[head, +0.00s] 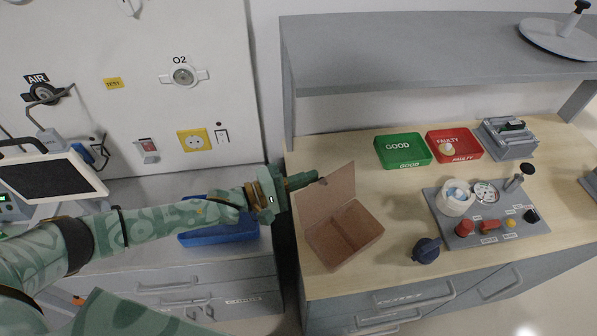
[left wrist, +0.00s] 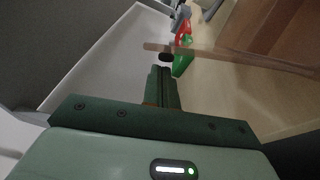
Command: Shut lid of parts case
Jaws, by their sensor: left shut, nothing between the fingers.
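The parts case (head: 347,238) is a brown open box with a divider, on the near left of the wooden bench. Its lid (head: 338,187) stands raised along the case's far left side. My left gripper (head: 315,178) is shut and empty, with its fingertips at the lid's upper edge, on the outer side. In the left wrist view, the shut fingers (left wrist: 163,76) point at a small dark knob beside the lid (left wrist: 228,57), which shows as a thin edge. I cannot tell whether they touch. My right gripper is not in view.
Green (head: 403,150) and red (head: 454,145) trays stand at the back of the bench. A grey control panel (head: 470,232) is right of the case, with a dark round knob (head: 426,250) between. A shelf (head: 420,55) overhangs the back. A blue tray (head: 220,234) lies left.

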